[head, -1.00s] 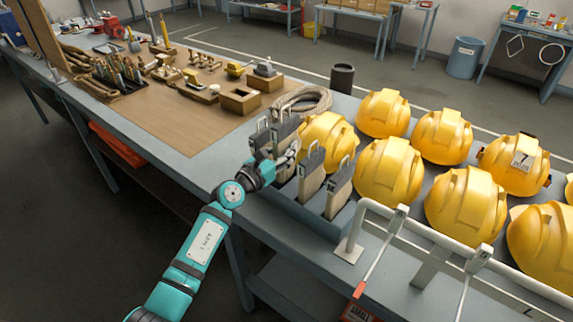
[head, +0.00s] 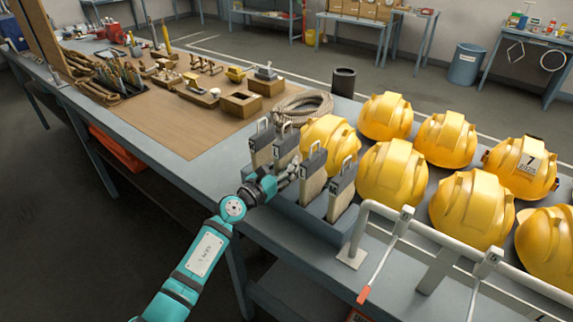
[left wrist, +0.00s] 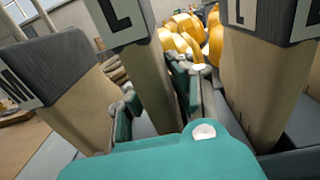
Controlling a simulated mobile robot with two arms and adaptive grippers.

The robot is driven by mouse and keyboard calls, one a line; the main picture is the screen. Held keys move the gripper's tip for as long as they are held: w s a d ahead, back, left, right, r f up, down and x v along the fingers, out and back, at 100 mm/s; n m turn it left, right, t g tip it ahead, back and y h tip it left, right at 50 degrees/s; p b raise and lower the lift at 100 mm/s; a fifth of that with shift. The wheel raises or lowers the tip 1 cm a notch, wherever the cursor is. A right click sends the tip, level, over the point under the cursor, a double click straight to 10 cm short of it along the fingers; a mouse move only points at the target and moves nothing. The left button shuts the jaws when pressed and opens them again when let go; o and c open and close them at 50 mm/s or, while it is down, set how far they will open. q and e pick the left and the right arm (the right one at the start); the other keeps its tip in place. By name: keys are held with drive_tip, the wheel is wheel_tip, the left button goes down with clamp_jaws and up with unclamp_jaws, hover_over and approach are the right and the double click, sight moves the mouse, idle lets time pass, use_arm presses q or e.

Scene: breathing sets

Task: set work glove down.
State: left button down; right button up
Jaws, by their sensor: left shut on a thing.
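Work gloves with grey cuffs and beige bodies stand upright in a grey rack (head: 298,219) on the bench. My left gripper (head: 288,172) is shut on the second glove from the left (head: 286,143). In the left wrist view, my left gripper's fingers (left wrist: 160,95) lie on both sides of that glove (left wrist: 148,75), whose cuff is marked L. Its lower end is hidden, so I cannot tell whether it touches the rack's floor. One glove (head: 262,146) stands to its left, and two more, (head: 312,172) and (head: 342,192), to its right. My right gripper is not in view.
Several yellow helmets (head: 392,175) stand close behind and right of the rack. A white rail (head: 415,224) stands right of it. A rope coil (head: 303,105) and a dark cup (head: 343,82) lie beyond. The brown mat (head: 185,130) has bare room in front.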

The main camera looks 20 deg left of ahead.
use_arm(q)
drive_tip(key=c, duration=1.2)
unclamp_jaws()
drive_tip(key=shift+r+p, duration=0.5)
drive_tip(key=shift+r, duration=0.1)
drive_tip(key=shift+s+a+r, duration=0.1)
drive_tip(key=shift+s, duration=0.1)
drive_tip(key=v, duration=1.1)
drive_tip(key=shift+s+a+b, duration=0.1)
drive_tip(key=shift+s+b, duration=0.2)
